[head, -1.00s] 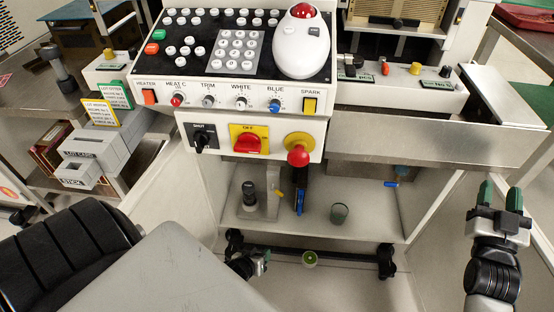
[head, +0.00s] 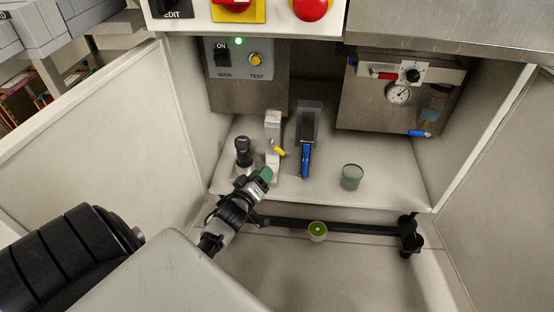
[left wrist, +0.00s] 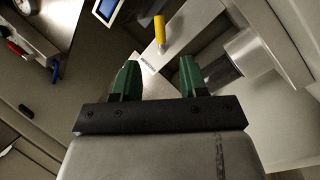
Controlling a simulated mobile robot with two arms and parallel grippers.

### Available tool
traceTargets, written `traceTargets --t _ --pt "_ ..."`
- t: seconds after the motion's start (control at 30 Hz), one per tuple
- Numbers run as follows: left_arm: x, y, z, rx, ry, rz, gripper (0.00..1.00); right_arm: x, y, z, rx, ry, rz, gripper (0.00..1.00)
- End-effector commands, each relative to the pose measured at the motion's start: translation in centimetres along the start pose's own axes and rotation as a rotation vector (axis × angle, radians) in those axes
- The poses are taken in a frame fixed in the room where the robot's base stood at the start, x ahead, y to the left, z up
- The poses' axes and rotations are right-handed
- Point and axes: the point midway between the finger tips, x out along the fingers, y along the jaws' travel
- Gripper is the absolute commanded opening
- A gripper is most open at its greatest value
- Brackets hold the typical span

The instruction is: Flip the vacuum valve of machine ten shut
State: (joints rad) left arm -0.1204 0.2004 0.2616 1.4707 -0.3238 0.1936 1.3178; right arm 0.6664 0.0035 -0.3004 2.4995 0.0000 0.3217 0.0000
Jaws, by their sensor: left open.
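A yellow lever (head: 278,150) sticks out of a pale upright block (head: 272,130) on the cabinet floor, sloping down to the right. It also shows in the left wrist view (left wrist: 159,34), beyond the gap between my fingertips. A blue lever (head: 419,133) sits under the gauge panel at the right. I see no label telling which lever is the vacuum valve. My left gripper (head: 265,175), with green fingertips, is just below and in front of the yellow lever. In the left wrist view the gripper (left wrist: 157,78) is open and empty, apart from the lever. My right gripper is out of view.
A black-topped cylinder (head: 243,152) stands left of the block, and a dark device with a blue front (head: 306,155) stands right of it. Cabinet walls bound both sides; a black bar (head: 340,226) runs below.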

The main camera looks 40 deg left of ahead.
Motion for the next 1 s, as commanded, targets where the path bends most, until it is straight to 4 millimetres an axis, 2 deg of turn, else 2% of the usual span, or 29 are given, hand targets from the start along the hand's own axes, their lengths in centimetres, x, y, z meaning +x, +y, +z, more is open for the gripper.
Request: traceTargets --t 0.13,0.3,0.5,0.7,0.97,1.0 --pt "2.5 -0.3 0.2 0.004 0.002 0.001 0.43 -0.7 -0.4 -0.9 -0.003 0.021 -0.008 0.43" --pt "5.8 -0.4 0.4 0.004 0.001 0.002 0.43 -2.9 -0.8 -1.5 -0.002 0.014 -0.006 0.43" --pt "8.8 -0.2 0.2 0.004 0.0 0.001 0.43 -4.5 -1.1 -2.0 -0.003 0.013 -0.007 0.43" --pt "10.0 -0.1 0.1 0.002 -0.002 -0.002 0.43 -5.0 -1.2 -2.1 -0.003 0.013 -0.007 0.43" --pt "10.1 0.0 0.0 0.002 -0.002 -0.003 0.43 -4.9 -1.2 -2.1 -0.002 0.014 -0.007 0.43" --pt "10.1 0.0 0.0 0.002 -0.002 -0.003 0.37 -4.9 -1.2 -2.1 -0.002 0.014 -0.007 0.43"
